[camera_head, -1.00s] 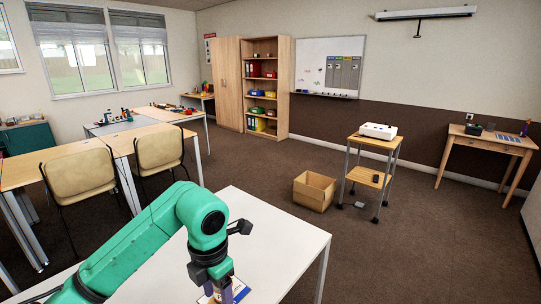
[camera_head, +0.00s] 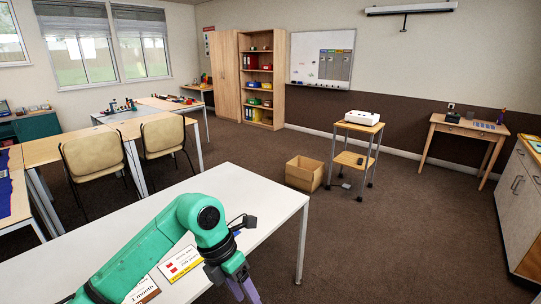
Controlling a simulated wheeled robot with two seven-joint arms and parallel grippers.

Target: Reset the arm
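My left arm, green with black joints, reaches in from the bottom left over the white table (camera_head: 262,196). My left gripper (camera_head: 242,292) hangs at its end at the bottom edge of the head view. Its two purple fingers spread apart downward, and their tips are cut off by the frame. I see nothing held between the visible parts of the fingers. My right arm and gripper are not in view.
Printed cards (camera_head: 181,264) lie on the white table beside my arm. Beyond it are a cardboard box (camera_head: 305,174), a trolley (camera_head: 358,128), chairs (camera_head: 92,158) and a bookshelf (camera_head: 260,80). A wooden desk (camera_head: 466,130) and a cabinet (camera_head: 520,190) stand right. Carpet between them is open.

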